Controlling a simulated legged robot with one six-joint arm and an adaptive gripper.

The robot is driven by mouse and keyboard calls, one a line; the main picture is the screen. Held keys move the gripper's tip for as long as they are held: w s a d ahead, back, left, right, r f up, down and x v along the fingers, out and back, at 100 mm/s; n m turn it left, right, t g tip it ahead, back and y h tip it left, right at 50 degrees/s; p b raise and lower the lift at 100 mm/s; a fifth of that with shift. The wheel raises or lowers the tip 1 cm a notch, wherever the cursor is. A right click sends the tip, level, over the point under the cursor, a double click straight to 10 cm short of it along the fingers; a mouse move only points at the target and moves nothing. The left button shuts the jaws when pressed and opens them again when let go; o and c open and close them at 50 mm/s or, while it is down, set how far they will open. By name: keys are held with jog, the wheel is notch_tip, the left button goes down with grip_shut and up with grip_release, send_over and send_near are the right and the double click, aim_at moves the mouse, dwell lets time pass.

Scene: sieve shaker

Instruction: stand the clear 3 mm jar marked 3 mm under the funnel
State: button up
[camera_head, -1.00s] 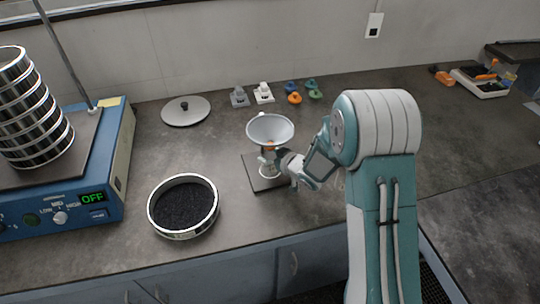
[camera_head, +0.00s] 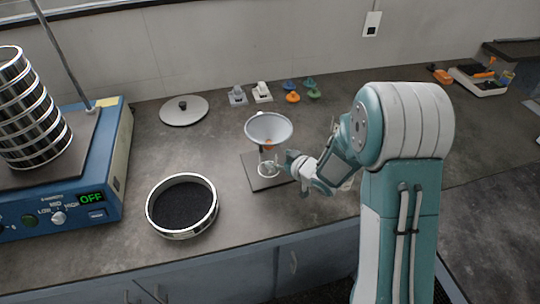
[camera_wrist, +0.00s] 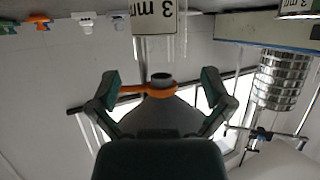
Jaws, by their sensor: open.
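The clear jar (camera_head: 267,161) stands upright on the dark base plate (camera_head: 262,182) under the pale funnel (camera_head: 269,127). In the wrist view, which is upside down, the jar's label (camera_wrist: 162,16) reads 3 mm. The funnel (camera_wrist: 160,107) shows there with an orange ring (camera_wrist: 148,89) around its neck, the neck pointing at the jar. My gripper (camera_head: 289,160) is open and empty, just right of the jar. In the wrist view my gripper (camera_wrist: 160,77) has its fingers spread wide, apart from the jar. The jar's lower part is cut off there.
A round sieve with dark grains (camera_head: 182,205) stands left of the plate. A lid (camera_head: 184,111) and small coloured pieces (camera_head: 292,97) lie behind.

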jog(key=s+d+r+m+h, duration=0.3)
jog(key=s+d+r+h, duration=0.25)
jog(key=d+r, duration=0.25)
jog(key=s+d+r+m+h, duration=0.35)
jog(key=s+d+r, duration=0.3)
jog(key=r, duration=0.25)
jog(key=s+r+m+g, duration=0.1)
jog(key=s+g, duration=0.1)
jog(key=s, duration=0.7)
jog(key=s+r+m+g, duration=0.1)
jog(key=s+r+g, duration=0.1)
jog(key=s, duration=0.7)
jog(key=shift+s+a+r, duration=0.25)
jog(key=shift+s+a, duration=0.1)
jog(key=shift+s, duration=0.05)
